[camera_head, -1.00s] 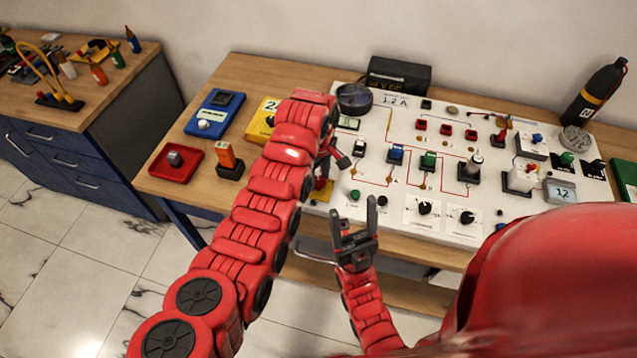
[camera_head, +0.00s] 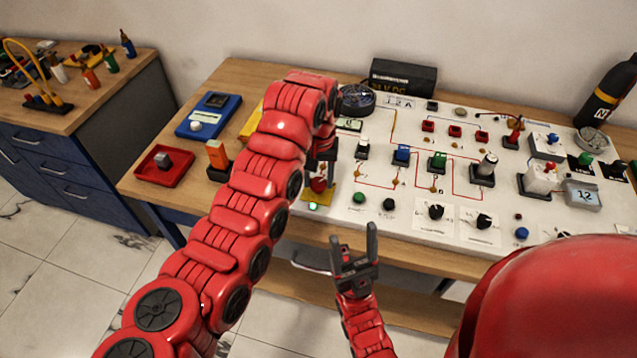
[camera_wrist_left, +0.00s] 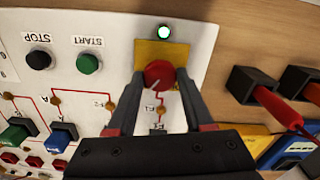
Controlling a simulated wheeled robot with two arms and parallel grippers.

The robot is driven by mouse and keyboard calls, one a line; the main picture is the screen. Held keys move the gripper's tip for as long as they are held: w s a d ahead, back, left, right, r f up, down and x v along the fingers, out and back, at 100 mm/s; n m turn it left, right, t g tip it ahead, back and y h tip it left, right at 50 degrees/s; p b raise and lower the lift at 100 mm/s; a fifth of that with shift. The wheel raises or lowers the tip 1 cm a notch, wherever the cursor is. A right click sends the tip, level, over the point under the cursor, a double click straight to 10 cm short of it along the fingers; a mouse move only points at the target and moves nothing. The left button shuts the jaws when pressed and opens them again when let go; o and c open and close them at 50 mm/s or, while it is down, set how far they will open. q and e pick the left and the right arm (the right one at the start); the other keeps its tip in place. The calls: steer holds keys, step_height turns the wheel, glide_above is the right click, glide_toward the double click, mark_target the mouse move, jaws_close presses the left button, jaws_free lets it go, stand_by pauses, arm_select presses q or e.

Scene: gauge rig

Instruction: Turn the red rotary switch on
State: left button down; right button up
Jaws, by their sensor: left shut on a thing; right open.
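The red rotary switch (camera_head: 319,185) sits on a yellow plate (camera_head: 331,197) at the left front of the white panel. In the left wrist view the round red knob (camera_wrist_left: 158,73) carries a pale mark, set at a slant, and stands before its yellow plate (camera_wrist_left: 178,50). My left gripper (camera_head: 320,176) is shut on the knob, with one finger on each side in the wrist view (camera_wrist_left: 158,82). My right gripper (camera_head: 356,236) is open and empty in front of the table edge.
The white panel (camera_head: 400,215) holds a green button (camera_head: 359,197), a black button (camera_head: 389,204), black knobs (camera_head: 436,212) and several coloured switches. A red tray (camera_head: 163,166) and an orange-topped block (camera_head: 217,155) stand to the left. My left arm hides part of the table.

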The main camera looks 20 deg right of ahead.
arm_select(q)
steer(key=shift+m+b, duration=0.7)
steer(key=shift+m, duration=0.4)
steer(key=shift+c, duration=1.4)
jaws_free()
step_height(320, 180, up, 12)
steer(key=b, duration=0.1)
step_height(320, 180, up, 5)
steer(key=p, duration=0.4)
glide_above(319, 182)
steer(key=shift+a+r+p, duration=0.1)
steer(key=shift+r+p, duration=0.1)
steer(key=shift+p, duration=0.2)
